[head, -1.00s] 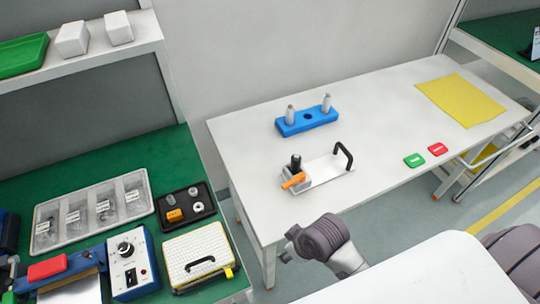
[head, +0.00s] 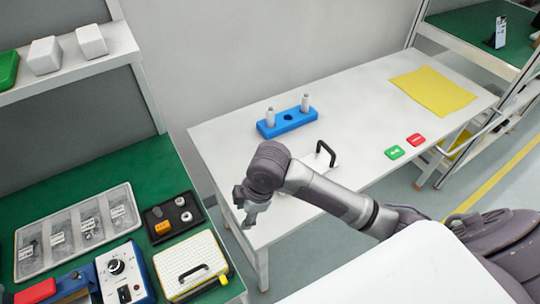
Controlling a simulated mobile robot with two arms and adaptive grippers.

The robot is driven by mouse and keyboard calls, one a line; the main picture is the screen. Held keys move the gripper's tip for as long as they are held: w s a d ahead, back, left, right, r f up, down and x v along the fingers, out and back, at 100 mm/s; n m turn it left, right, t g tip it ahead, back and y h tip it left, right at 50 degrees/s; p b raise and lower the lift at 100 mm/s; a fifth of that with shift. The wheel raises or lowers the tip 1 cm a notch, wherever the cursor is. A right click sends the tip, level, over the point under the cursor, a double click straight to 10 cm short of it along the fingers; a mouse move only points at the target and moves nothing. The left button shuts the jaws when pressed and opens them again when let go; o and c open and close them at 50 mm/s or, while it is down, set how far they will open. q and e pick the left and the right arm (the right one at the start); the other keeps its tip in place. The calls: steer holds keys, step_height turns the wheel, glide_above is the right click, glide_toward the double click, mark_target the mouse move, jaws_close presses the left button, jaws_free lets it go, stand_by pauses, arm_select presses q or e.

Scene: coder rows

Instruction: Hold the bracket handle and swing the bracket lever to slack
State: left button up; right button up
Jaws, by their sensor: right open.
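The bracket is a pale plate (head: 312,160) on the white table, with a black bracket handle (head: 326,150) standing upright at its right end. My right arm crosses in front of the bracket and hides most of it. The orange bracket lever and the dark knob beside it are hidden behind the arm. My right gripper (head: 245,207) is open and empty, over the table's left front edge. It is left of the bracket and apart from the handle. My left gripper is not in view.
A blue block (head: 287,123) with two pale pegs stands behind the bracket. Green (head: 394,153) and red (head: 416,140) tags and a yellow sheet (head: 432,91) lie to the right. A green bench (head: 165,165) with trays and a yellow-edged case (head: 190,262) is at the left.

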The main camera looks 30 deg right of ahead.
steer(key=w+d+r+n+g+h, duration=0.25)
steer(key=w+d+r+n, duration=0.3)
steer(key=d+r, duration=0.45)
steer(key=shift+t, duration=0.35)
steer(key=f, duration=0.7)
steer(key=f+p, duration=0.1)
steer(key=f, duration=0.6)
steer(key=shift+w+a, duration=0.1)
steer(key=shift+a, duration=0.1)
steer(key=shift+r, duration=0.1)
jaws_close()
steer(key=shift+c, duration=0.2)
jaws_free()
